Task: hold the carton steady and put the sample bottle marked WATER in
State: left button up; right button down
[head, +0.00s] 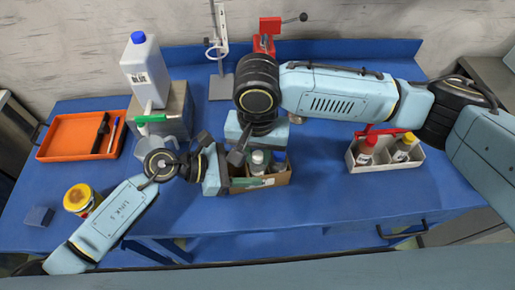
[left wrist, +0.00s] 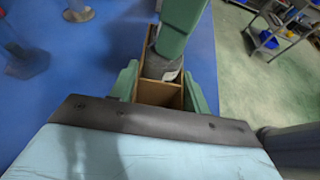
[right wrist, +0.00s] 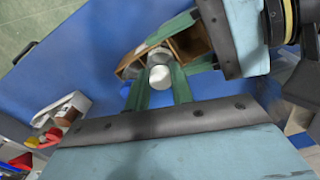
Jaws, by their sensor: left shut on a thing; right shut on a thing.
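The brown carton (head: 268,181) stands near the table's front edge, with its compartments showing in the left wrist view (left wrist: 158,93). My left gripper (head: 228,180) is shut on the carton's wall from the left. My right gripper (head: 258,148) points down over the carton, shut on a white-capped bottle (head: 257,163); the white cap (right wrist: 160,74) shows between its green fingers in the right wrist view. The bottle is at the carton's opening; I cannot tell whether it touches the bottom. A dark-blue-capped bottle (head: 279,160) is beside it. I cannot read any label.
A white caddy (head: 385,163) with a red-capped and a yellow-capped bottle stands to the right. An orange tray (head: 75,151), a blue-capped jug (head: 145,70), a yellow jar (head: 82,199) and a blue block (head: 39,216) are left. A stand (head: 220,86) and red vise (head: 268,28) are behind.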

jog(key=c, duration=1.1)
grip_release()
notch_tip(320, 180, up, 12)
jog(key=shift+r, duration=0.1)
pick_arm(q)
jog(key=o, duration=1)
